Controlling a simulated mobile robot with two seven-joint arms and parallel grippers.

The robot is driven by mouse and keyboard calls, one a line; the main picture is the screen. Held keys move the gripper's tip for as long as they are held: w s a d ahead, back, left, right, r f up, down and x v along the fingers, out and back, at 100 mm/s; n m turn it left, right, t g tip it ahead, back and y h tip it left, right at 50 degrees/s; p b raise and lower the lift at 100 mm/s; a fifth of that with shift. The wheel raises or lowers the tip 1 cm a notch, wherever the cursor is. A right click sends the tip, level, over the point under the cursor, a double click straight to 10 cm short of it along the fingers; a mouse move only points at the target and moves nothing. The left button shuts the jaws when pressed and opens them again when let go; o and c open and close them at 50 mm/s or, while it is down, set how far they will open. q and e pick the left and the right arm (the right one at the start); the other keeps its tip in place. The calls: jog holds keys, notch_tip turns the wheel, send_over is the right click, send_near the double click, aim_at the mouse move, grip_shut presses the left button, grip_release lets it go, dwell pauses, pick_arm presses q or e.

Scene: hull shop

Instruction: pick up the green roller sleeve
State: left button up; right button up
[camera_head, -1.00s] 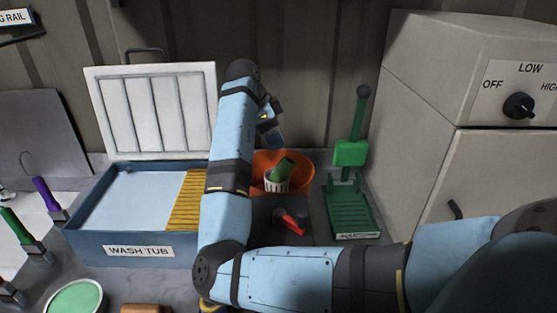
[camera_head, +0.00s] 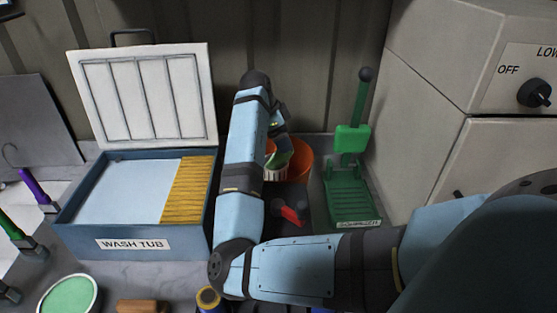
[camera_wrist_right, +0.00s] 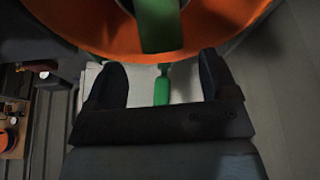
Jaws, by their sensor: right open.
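The green roller sleeve (camera_head: 279,161) shows as a green piece at a white ribbed cup in the orange bowl (camera_head: 301,157), partly hidden behind my right arm. In the right wrist view a green piece (camera_wrist_right: 157,24), which looks like the sleeve, stands against the orange bowl (camera_wrist_right: 215,22), just beyond the fingertips. My right gripper (camera_wrist_right: 163,72) is open, with nothing between its fingers. In the head view my right gripper (camera_head: 277,134) is at the bowl, mostly hidden by its own arm. My left gripper is not in view.
A blue wash tub (camera_head: 185,247) with a raised white lid stands left of my arm. A green lever press (camera_head: 352,205) stands just right of the bowl, beside a large grey cabinet (camera_head: 425,110). A red-handled item (camera_head: 290,214) lies in front of the bowl.

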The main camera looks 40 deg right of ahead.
aim_at(279, 160)
jog(key=x, duration=0.5)
jog(key=shift+w+d, duration=0.1)
jog(key=c, duration=1.1)
jog(key=shift+o, duration=0.2)
jog(key=shift+r, duration=0.1)
